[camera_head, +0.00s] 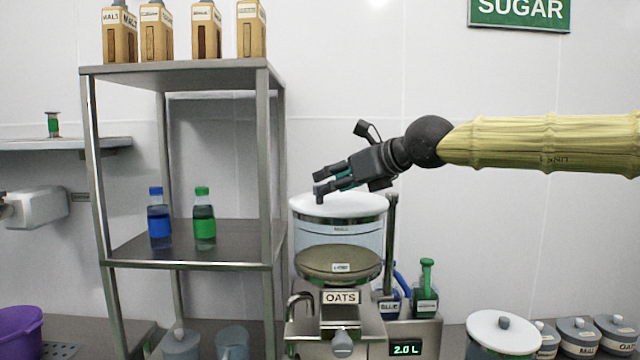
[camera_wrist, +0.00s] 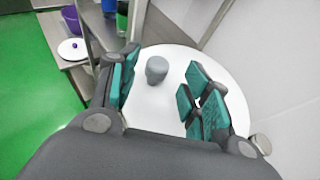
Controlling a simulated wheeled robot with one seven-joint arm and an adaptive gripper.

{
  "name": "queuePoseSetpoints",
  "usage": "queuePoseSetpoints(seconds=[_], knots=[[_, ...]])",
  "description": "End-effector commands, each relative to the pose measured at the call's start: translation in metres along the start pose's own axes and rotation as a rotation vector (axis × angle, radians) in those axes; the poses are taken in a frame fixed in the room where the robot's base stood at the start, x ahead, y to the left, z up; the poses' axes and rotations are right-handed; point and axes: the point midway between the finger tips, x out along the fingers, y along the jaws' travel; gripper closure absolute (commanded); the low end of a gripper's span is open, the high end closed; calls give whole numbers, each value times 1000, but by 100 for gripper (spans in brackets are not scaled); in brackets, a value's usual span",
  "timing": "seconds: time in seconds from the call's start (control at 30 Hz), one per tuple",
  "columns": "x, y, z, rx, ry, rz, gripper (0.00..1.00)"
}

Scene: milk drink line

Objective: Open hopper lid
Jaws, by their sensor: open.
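The hopper lid (camera_head: 352,206) is a white disc lying flat on the clear round hopper (camera_head: 370,235) in the head view. In the wrist view the lid (camera_wrist: 155,112) fills the middle, with its grey knob (camera_wrist: 157,69) standing between the fingers. My gripper (camera_head: 322,186) is just above the lid, tilted down to the left. In the wrist view my gripper (camera_wrist: 163,84) is open, its teal-padded fingers spread on both sides of the knob with a gap on each side. In the head view the fingers largely hide the knob.
A metal shelf (camera_head: 190,70) with cartons on top and a blue (camera_head: 159,220) and a green bottle (camera_head: 204,222) lower down stands close left. An OATS dispenser (camera_head: 341,297) is in front of the hopper. A white-lidded pot (camera_head: 503,335) stands at right; the wall is behind.

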Motion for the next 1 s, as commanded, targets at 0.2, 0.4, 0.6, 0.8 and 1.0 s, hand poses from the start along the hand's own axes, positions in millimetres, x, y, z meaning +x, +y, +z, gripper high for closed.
queuePoseSetpoints(seconds=[0.2, 0.4, 0.6, 0.8, 1.0], knots=[[29, 0, 1, -2, 2, -1, 52], [45, 0, 1, -2, 1, 0, 52], [50, 0, 0, -1, -1, 0, 52], [50, 0, 0, -1, -1, 0, 52], [50, 0, 0, -1, -1, 0, 85]])
